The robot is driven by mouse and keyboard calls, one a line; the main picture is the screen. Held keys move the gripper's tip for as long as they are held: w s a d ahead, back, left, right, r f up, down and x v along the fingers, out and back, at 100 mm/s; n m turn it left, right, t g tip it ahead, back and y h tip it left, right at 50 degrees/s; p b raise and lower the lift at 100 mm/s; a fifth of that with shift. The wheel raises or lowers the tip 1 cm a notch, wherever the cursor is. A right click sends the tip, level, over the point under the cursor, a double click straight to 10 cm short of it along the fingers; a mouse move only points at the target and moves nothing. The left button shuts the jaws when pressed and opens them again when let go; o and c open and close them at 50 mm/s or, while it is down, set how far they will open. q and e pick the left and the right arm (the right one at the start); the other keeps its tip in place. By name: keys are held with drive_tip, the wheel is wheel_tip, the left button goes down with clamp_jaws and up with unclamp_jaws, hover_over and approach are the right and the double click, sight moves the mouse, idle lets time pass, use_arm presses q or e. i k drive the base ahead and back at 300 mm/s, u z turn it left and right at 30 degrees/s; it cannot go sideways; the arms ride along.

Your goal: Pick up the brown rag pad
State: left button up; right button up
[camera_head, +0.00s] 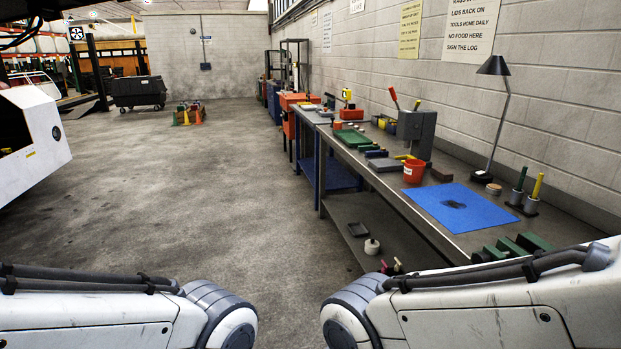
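A small dark brown block-shaped thing (442,174) lies on the workbench (398,183) at the right, beside a red bucket (414,171) and behind a blue mat (462,207). It may be the brown rag pad, but it is too small to tell for sure. My two arms come in from the lower left and lower right. Neither gripper is in view.
A lamp (495,66), a grey press (416,133), a green tray (352,138) and green blocks (513,246) stand on the bench. A white machine (32,135) is at the left. The concrete floor (215,190) between is clear.

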sight(441, 173)
drive_tip(key=u, duration=0.4)
drive_tip(key=i, duration=3.8)
drive_tip(key=z, duration=0.7)
drive_tip(key=i, duration=0.9)
drive_tip(key=z, duration=1.7)
drive_tip(key=i, duration=0.85)
drive_tip(key=z, duration=0.65)
